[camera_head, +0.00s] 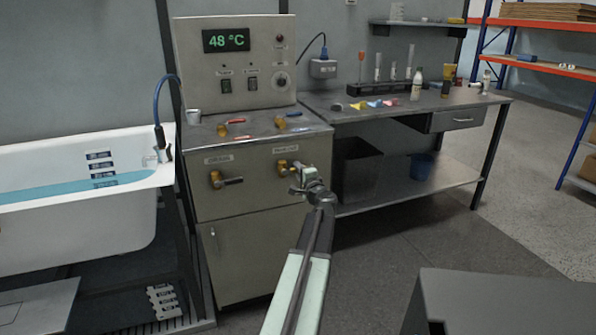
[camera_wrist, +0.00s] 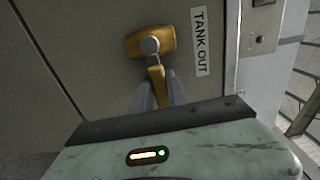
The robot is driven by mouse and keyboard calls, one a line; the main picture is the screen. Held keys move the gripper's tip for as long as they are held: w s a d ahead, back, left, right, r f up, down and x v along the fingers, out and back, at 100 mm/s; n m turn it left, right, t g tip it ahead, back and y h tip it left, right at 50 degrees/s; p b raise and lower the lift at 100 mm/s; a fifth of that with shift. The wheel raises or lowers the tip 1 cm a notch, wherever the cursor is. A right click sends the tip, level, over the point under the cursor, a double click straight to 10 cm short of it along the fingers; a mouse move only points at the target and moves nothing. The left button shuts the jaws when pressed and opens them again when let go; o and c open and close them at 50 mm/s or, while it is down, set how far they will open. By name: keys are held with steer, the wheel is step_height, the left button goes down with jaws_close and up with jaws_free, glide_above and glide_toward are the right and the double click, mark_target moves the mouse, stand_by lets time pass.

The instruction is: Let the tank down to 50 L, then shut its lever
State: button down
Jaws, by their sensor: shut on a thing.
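The white tank (camera_head: 90,137) stands at the left in the head view, with blue water (camera_head: 70,189) in it. Several dark level labels (camera_head: 100,165) run down its inner wall, the lowest ones around the water line; their numbers are too small to read. The brass TANK OUT valve (camera_wrist: 150,43) is on the cabinet front, beside its white label (camera_wrist: 200,42). My gripper (camera_wrist: 158,88) is shut on its lever (camera_wrist: 156,73), which points right from the valve in the head view. The fingers hide the lever's far end.
A second brass valve with a lever (camera_head: 226,181) is on the cabinet's left. The panel (camera_head: 232,60) above reads 48 °C. A workbench (camera_head: 400,102) with bottles and tubes stands to the right, and a grey surface (camera_head: 505,300) is at the front right.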

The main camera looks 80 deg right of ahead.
steer(key=shift+w, duration=0.3)
steer(key=c, duration=1.4)
jaws_free()
steer(key=shift+c, duration=0.2)
steer(key=shift+o, duration=0.6)
steer(key=shift+s, duration=0.2)
steer(key=v, duration=0.8)
steer(key=shift+d, duration=0.1)
